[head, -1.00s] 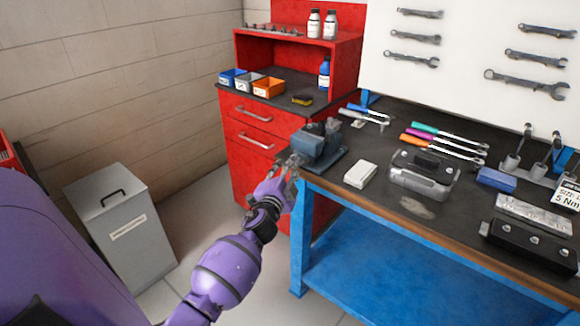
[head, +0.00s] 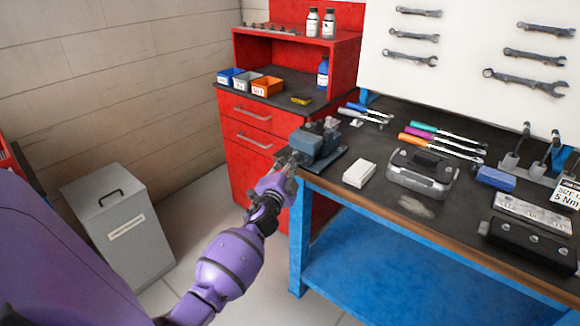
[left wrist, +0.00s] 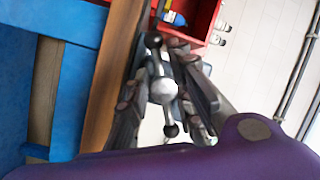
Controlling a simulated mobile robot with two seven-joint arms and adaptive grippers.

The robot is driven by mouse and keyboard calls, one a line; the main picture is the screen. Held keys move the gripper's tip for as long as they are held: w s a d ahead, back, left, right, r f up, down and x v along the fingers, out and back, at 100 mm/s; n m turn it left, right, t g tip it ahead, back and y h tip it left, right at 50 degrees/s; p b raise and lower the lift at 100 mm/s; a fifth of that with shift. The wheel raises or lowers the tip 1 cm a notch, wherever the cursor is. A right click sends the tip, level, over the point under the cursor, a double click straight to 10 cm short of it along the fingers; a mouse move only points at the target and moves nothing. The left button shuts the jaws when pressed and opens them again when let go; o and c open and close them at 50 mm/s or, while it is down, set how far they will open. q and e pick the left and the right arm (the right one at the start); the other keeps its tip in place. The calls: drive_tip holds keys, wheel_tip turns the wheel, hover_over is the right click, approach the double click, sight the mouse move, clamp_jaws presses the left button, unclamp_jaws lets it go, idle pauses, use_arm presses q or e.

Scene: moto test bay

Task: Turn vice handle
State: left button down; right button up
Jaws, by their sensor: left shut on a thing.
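The blue-grey vice (head: 318,142) is fixed at the left front corner of the workbench. Its handle, a metal bar with dark ball ends and a round silver hub (left wrist: 162,90), shows in the left wrist view. My left gripper (head: 287,164) is at the front of the vice. In the left wrist view its fingers (left wrist: 165,95) lie on either side of the hub, shut on the handle. In the head view the gripper hides most of the handle. My right gripper is not in view.
The workbench (head: 420,225) has a wooden front edge and blue legs. A white box (head: 359,174) and a grey case (head: 421,176) lie right of the vice. A red cabinet (head: 245,165) stands behind, and a grey bin (head: 119,228) stands on the floor at left.

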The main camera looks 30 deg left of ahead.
use_arm(q)
drive_tip(key=m+t+h+b, duration=0.1)
drive_tip(key=m+h+b, duration=0.2)
drive_tip(key=m+b, duration=0.5)
drive_tip(key=m+t+h+b, duration=0.2)
drive_tip(key=m+h+b, duration=0.1)
drive_tip(key=m+b, duration=0.6)
drive_tip(key=r+m+t+h+b, duration=0.1)
drive_tip(key=m+h+b, duration=0.2)
drive_tip(key=m+b, duration=0.5)
drive_tip(key=shift+d+m+t, duration=0.25)
drive_tip(key=shift+m+t, duration=0.05)
drive_tip(key=shift+m, duration=0.1)
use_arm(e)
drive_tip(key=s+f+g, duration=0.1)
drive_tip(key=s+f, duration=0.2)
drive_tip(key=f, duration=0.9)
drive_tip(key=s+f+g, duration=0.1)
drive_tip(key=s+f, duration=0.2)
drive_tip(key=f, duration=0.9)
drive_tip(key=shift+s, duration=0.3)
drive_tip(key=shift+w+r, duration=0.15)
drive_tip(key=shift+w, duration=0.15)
use_arm(q)
drive_tip(key=c, duration=1.7)
unclamp_jaws()
drive_tip(key=shift+c, duration=0.2)
drive_tip(key=shift+s+r, duration=0.1)
